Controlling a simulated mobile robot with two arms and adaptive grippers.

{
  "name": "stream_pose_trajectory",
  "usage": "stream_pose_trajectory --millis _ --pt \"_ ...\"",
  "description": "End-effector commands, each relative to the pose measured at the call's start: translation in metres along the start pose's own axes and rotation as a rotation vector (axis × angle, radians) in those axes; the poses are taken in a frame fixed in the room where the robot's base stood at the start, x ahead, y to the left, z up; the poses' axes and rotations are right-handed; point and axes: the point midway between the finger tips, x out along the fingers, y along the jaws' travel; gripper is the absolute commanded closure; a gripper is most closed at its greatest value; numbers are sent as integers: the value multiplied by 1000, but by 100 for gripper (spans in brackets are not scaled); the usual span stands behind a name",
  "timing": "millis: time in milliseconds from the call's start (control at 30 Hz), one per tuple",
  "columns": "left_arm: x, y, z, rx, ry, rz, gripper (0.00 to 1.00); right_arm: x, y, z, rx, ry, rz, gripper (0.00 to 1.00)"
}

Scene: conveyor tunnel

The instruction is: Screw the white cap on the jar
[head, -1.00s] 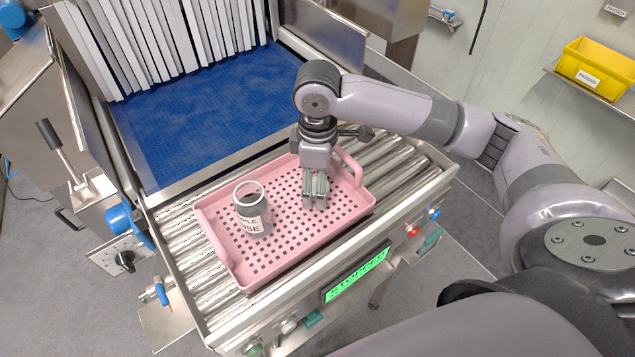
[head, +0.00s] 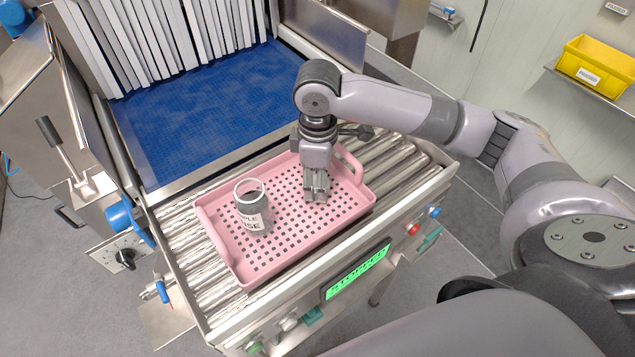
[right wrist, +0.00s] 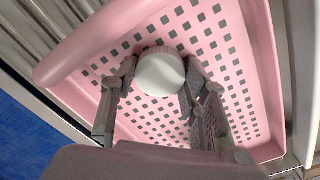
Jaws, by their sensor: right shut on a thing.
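The jar (head: 253,210) stands upright and open-topped in the left part of the pink tray (head: 251,277), with a printed label on its front. My right gripper (head: 316,195) points down over the right half of the tray, to the right of the jar and apart from it. In the right wrist view, its fingers (right wrist: 158,92) are shut on the round white cap (right wrist: 160,72), one finger on each side. The cap is hard to make out in the head view. My left gripper is not in view.
The tray rests on the conveyor rollers (head: 190,255). Behind it are a blue belt (head: 205,115) and white strip curtains (head: 140,45) at the tunnel. The tray has raised walls and a handle (head: 349,162) close to my right gripper.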

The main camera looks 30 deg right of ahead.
Motion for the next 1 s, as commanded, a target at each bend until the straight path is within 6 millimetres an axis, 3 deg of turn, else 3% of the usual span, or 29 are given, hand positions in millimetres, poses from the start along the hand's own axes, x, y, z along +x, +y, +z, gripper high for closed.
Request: stream_pose_trajectory --millis 267,467,733,1000 --pt "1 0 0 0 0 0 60 -4 0 0 0 1 0 71" --pt "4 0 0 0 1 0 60 -25 1 -1 -1 4 2 71" --pt "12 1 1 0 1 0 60 -87 1 -2 -1 6 4 71" --pt "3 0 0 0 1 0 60 -147 1 0 1 3 6 71"
